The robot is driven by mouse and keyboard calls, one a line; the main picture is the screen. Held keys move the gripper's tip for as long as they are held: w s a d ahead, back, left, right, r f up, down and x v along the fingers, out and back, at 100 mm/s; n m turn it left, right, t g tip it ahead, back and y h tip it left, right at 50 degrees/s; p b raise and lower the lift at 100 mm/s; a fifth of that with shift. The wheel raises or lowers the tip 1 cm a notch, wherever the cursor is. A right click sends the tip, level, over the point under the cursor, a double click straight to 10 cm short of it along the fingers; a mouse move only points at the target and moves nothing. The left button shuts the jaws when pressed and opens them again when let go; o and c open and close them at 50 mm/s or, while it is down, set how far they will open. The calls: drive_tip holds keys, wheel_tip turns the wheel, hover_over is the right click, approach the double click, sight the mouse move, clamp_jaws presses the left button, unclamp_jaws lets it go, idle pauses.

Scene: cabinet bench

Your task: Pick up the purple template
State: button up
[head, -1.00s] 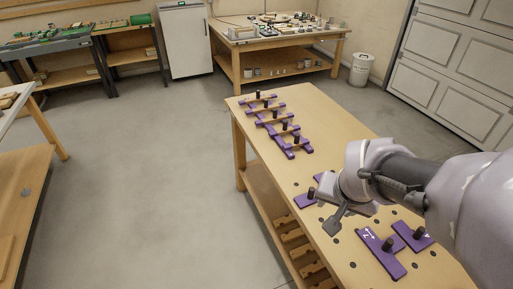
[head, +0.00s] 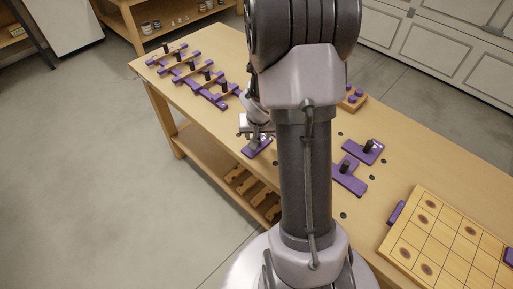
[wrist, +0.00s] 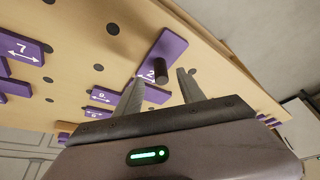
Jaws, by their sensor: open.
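A flat purple template (wrist: 170,46) marked 2, with a dark upright knob (wrist: 160,70), lies on the bench in the wrist view. My gripper (wrist: 160,77) is open and empty. In that view its two fingers appear on either side of the knob; whether they are down at its height I cannot tell. In the head view a purple template (head: 257,149) lies just below my gripper (head: 257,135), partly hidden by it. Other purple templates with dark knobs, one (head: 363,151) and another (head: 349,180), lie to the right of my arm.
A row of purple pieces with wooden bars (head: 196,76) lies at the bench's far left end. A wooden block with purple pegs (head: 354,98) stands behind my arm. A gridded wooden board (head: 446,240) is at the lower right. The bench (head: 395,125) has dark holes and bare patches.

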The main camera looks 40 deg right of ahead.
drive_tip(key=b+x, duration=0.2)
drive_tip(key=x, duration=0.3)
drive_tip(key=shift+w+d+f, duration=0.1)
drive_tip(key=shift+w+f, duration=0.1)
drive_tip(key=shift+w, duration=0.05)
drive_tip(key=shift+r, duration=0.2)
clamp_jaws()
drive_tip(key=shift+r, duration=0.1)
